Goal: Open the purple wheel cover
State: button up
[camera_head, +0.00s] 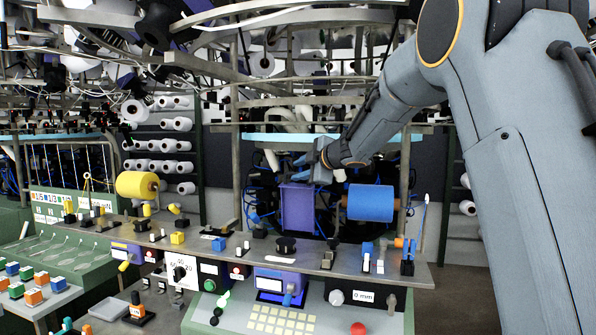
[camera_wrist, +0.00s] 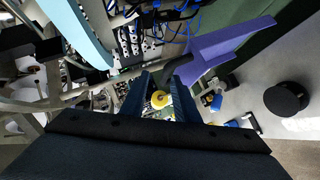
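The purple wheel cover (camera_head: 298,207) is an upright, flat purple panel in the middle of the machine, above the control shelf in the head view. In the wrist view it runs as a purple slab (camera_wrist: 215,50) from the upper right toward my fingers. My gripper (camera_head: 318,165) is above the cover's upper right corner in the head view. In the wrist view my gripper (camera_wrist: 160,103) has its two blue fingers spread apart, with a round yellow thing (camera_wrist: 160,99) showing between them. A dark curved piece lies between the fingertips and the cover. I cannot tell whether anything touches.
A blue roll (camera_head: 371,203) is right of the cover, close under my arm. A yellow roll (camera_head: 137,185) is at the left. The control shelf (camera_head: 215,250) with knobs and switches runs in front. Blue cables hang around the cover. A light blue ring (camera_head: 285,139) passes above it.

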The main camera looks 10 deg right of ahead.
jog(key=b+v, duration=0.2)
jog(key=v, duration=0.5)
jog(key=shift+s+d+r, duration=0.15)
jog(key=shift+s+d, duration=0.05)
jog(key=shift+d, duration=0.05)
